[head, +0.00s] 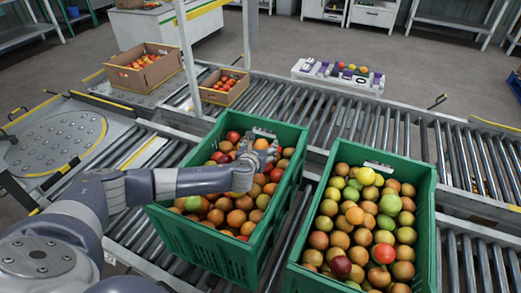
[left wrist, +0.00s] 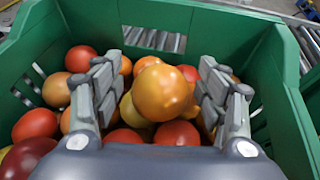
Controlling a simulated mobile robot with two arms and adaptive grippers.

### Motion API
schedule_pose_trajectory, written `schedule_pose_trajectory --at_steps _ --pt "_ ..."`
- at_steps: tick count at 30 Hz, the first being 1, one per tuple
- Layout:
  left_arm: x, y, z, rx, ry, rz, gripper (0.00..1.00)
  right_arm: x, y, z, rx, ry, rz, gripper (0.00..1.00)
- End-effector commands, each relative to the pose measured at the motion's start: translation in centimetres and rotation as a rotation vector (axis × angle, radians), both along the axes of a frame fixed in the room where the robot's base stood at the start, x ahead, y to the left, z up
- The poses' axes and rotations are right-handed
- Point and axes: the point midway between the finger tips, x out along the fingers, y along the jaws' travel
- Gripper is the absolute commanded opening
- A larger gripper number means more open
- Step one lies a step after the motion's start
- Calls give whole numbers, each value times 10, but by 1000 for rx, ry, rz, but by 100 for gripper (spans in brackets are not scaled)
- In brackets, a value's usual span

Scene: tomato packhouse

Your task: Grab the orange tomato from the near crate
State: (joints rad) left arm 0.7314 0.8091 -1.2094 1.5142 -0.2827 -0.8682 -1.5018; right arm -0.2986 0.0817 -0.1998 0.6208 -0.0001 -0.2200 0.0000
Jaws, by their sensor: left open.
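An orange tomato (left wrist: 161,92) sits between the two fingers of my left gripper (left wrist: 160,98) in the left wrist view, on top of red and orange tomatoes. The fingers are open, one on each side of it, with a gap visible. In the head view my left gripper (head: 262,147) reaches down into the left green crate (head: 205,246), near its far side, with the orange tomato (head: 261,144) between its fingers. This crate's green wall (left wrist: 38,48) also shows in the left wrist view. My right gripper is in neither view.
A second green crate (head: 427,235) of mixed green, yellow and red tomatoes stands close on the right. Roller conveyors (head: 330,120) run behind. Cardboard boxes (head: 145,72) of tomatoes and a white tray (head: 340,82) stand farther back.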

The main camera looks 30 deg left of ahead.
Motion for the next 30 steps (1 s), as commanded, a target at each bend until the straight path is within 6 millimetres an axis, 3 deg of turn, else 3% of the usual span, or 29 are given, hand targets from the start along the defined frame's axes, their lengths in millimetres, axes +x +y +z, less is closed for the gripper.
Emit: schedule_pose_trajectory --at_steps 7,12,23,30 --pt "1 0 -1 -1 1 -1 65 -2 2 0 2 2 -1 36" --pt "0 0 -1 0 1 0 32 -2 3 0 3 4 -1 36" --pt "1 0 3 0 -1 0 31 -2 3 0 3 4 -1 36" --pt "2 1 42 -2 -6 0 31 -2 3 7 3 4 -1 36"
